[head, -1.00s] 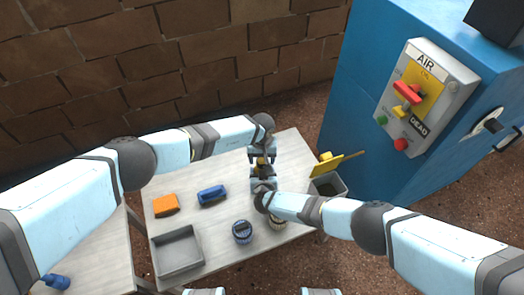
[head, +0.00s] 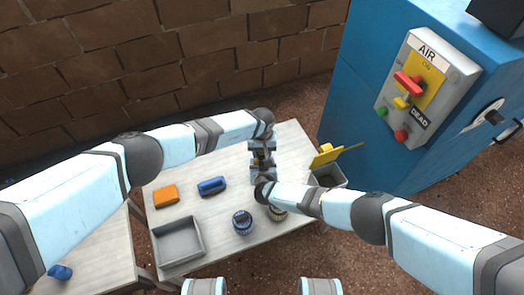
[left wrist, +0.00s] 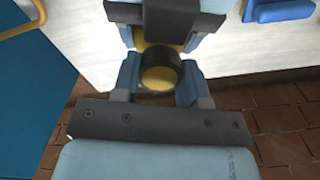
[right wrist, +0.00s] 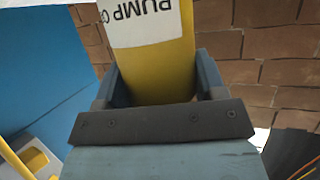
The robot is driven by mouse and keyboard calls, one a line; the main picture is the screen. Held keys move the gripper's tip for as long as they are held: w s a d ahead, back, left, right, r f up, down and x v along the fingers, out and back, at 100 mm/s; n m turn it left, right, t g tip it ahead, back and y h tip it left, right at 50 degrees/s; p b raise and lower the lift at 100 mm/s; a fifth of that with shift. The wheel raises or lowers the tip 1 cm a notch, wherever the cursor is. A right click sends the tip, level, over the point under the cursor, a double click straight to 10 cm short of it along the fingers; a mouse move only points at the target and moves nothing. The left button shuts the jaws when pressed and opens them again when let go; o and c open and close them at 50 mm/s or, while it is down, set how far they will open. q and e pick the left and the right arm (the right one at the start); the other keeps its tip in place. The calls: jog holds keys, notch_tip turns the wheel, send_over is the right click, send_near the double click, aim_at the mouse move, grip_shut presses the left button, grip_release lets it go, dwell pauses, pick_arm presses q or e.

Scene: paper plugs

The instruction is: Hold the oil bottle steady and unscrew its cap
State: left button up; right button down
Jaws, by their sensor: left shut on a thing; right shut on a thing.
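The oil bottle (right wrist: 155,75) is yellow with a white label reading "PUMP O", partly cut off in the right wrist view. My right gripper (right wrist: 152,92) is shut on its body. My left gripper (left wrist: 160,82) is shut on the cap (left wrist: 160,75), a round piece with a dark rim and yellow middle. In the head view my left gripper (head: 262,148) and right gripper (head: 262,170) meet closely over the table and mostly hide the bottle. I cannot tell how far the cap is turned.
The light table (head: 225,220) holds an orange block (head: 166,195), a blue block (head: 212,186), a grey tray (head: 178,242) and two round ribbed pieces (head: 242,223). A grey bin (head: 328,177) with a yellow piece (head: 328,156) by it is at right.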

pick_arm(q)
jog(key=n, duration=0.3)
jog(key=o, duration=1)
jog(key=shift+r, duration=2.1)
jog(key=shift+s+d+r+n, duration=0.15)
jog(key=shift+r+n, duration=0.25)
jog(key=shift+r, duration=0.25)
notch_tip(320, 180, up, 2)
jog(key=shift+r+n, duration=0.1)
jog(key=shift+n, duration=0.2)
jog(key=shift+f, duration=3.85)
